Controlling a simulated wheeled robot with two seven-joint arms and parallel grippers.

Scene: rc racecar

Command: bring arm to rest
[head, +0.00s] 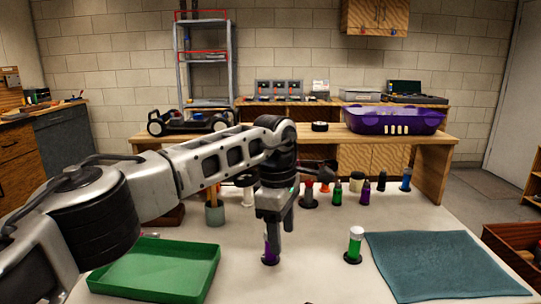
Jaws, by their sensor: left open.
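My left arm reaches in from the left over the white table. Its gripper (279,224) points down and is open. A purple bottle (271,253) stands upright on a dark round base just below the fingers and is partly hidden by them. I cannot tell whether the fingers touch it. My right gripper is not in view.
A green tray (205,280) lies at front left, a teal cloth (440,262) at right. A green bottle (354,244) stands between gripper and cloth. Several small bottles line the table's back. The bench behind holds a car chassis (190,122) and a purple basket (394,120).

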